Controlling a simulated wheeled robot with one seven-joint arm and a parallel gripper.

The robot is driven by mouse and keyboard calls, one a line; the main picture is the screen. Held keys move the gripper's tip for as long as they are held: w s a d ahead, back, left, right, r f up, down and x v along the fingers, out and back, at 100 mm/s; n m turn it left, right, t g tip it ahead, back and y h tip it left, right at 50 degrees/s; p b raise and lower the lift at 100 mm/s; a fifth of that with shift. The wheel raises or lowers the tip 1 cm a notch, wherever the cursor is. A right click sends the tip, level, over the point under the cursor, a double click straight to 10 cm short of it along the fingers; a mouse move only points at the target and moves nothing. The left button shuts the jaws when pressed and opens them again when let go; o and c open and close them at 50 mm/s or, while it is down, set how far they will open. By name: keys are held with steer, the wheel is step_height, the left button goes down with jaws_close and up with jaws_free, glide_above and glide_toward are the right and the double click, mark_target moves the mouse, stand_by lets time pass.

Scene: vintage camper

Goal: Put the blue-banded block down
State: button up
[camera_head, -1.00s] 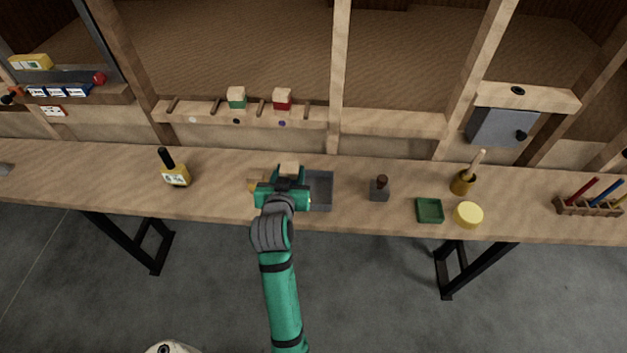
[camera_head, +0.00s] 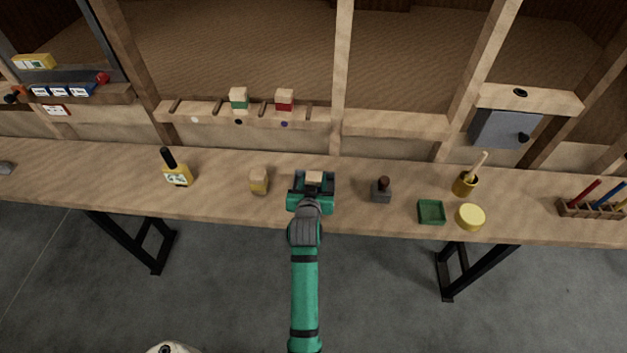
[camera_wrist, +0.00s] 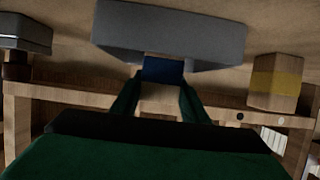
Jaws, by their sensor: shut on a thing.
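My gripper (camera_head: 311,188) is shut on a pale wooden block (camera_head: 314,177), whose top shows between the jaws in the head view. In the wrist view the block's blue band (camera_wrist: 163,70) shows between the two fingers (camera_wrist: 159,98). The blue end overlaps the wall of a grey tray (camera_wrist: 170,32). I cannot tell whether the block touches the tray or hangs above it. In the head view my gripper hides most of the tray.
A yellow-banded block (camera_head: 259,181) stands on the bench left of my gripper. A stamp-like tool (camera_head: 381,190) stands close on the right. Farther right are a green tray (camera_head: 431,212) and a yellow lid (camera_head: 470,217). A yellow bottle (camera_head: 177,172) stands far left.

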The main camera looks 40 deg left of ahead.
steer(key=shift+f, duration=0.15)
steer(key=o, duration=1.1)
